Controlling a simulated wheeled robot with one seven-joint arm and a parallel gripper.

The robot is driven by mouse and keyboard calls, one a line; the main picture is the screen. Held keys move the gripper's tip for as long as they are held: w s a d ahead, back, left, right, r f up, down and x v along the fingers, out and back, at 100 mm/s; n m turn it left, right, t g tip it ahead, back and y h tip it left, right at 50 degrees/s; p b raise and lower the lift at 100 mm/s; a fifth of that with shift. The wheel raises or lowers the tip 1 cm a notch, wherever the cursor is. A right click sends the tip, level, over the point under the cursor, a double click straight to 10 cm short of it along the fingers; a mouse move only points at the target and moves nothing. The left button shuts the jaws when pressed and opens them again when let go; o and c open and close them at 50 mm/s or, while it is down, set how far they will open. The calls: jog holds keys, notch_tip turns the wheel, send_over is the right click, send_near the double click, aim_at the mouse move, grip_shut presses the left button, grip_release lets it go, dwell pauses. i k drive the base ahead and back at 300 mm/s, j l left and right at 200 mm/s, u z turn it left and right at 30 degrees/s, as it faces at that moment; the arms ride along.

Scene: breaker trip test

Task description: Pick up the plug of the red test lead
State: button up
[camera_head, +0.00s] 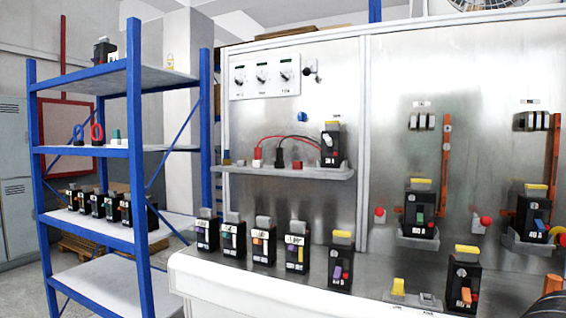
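The red test lead (282,136) arcs above a narrow grey ledge (285,171) on the metal panel. Its left end drops into a small plug (257,154), reddish at the top and pale below, standing on the ledge. Its right end runs toward a black breaker (331,146) at the ledge's right; the exact join is too small to tell. A black lead runs below it to a black plug (280,157), just right of the red lead's plug. My gripper is not in view, so its state is hidden.
Several black breakers (297,247) stand in a row on the white bench (225,283) below the ledge. More breakers sit in holders at right (418,212). A blue shelf rack (135,160) stands at left. Small blocks (227,162) lie on the ledge's left end.

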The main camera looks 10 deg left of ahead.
aim_at(257, 150)
jog(key=i+j+z, duration=0.1)
jog(key=j, duration=0.25)
jog(key=i+j+z, duration=0.1)
jog(key=j, duration=0.3)
jog(key=i+j+z, duration=0.1)
jog(key=i+j, duration=0.15)
jog(key=j, duration=0.15)
jog(key=i+j+z, duration=0.1)
jog(key=j, duration=0.3)
jog(key=i+j, duration=0.1)
jog(key=j, duration=0.3)
jog(key=z, duration=0.05)
